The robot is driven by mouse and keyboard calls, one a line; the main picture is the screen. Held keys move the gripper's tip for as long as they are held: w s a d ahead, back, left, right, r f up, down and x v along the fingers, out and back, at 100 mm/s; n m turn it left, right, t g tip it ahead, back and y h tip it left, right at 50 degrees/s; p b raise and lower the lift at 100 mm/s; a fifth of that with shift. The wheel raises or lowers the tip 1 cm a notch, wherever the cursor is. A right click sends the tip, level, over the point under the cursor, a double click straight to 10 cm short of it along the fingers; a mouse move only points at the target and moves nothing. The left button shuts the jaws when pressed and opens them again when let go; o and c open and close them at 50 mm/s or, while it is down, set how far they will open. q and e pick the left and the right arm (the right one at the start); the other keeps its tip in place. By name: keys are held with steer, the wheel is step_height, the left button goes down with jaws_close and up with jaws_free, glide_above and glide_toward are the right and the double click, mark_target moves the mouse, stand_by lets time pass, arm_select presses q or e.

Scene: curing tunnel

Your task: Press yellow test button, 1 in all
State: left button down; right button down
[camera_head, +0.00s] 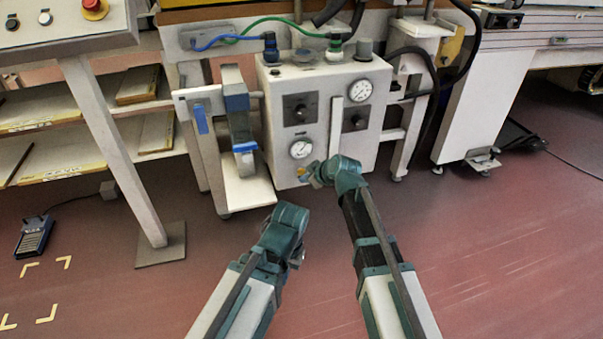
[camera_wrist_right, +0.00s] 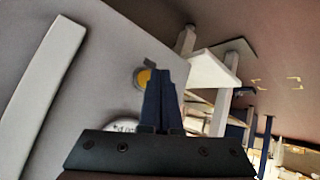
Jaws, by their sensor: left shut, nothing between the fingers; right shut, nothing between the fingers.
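The yellow test button (camera_head: 302,171) is low on the front of the grey control box (camera_head: 374,95), below the lower gauge. It also shows in the right wrist view (camera_wrist_right: 142,77) as a yellow disc in a grey ring, partly covered by my fingers. My right gripper (camera_head: 314,178) is shut and empty at the box's lower front, beside the button. In the wrist view its dark fingertips (camera_wrist_right: 164,76) overlap the button's right side; I cannot tell whether they touch it. My left gripper (camera_head: 297,258) is shut and empty, lower and away from the box.
The box also carries two gauges (camera_head: 360,91), dark knobs and a pale vertical bar (camera_head: 336,126). A white stand with a blue-trimmed part (camera_head: 239,115) is left of it. A shelf (camera_head: 50,120) and sloped console (camera_head: 60,28) are further left.

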steer(key=shift+s, duration=0.1)
steer(key=s, duration=0.1)
steer(key=s+d, duration=0.1)
steer(key=s, duration=0.2)
steer(key=shift+s+d, duration=0.3)
stand_by(0.8)
steer(key=s+d+r+m+g+h+p, duration=0.1)
steer(key=s+d+m+g+h+p, duration=0.15)
steer(key=s, duration=0.55)
steer(key=s+d+m+g+h+p, duration=0.1)
steer(key=s+m+g+h+p, duration=0.15)
steer(key=s, duration=0.65)
steer(key=s+d+r+m+g+h+p, duration=0.1)
steer(key=s+d+m+g+h+p, duration=0.2)
steer(key=s, duration=0.5)
step_height(320, 180, up, 36)
steer(key=a+y+p, duration=0.1)
steer(key=p, duration=3.6)
steer(key=shift+a+n, duration=0.15)
steer(key=shift+n, duration=0.25)
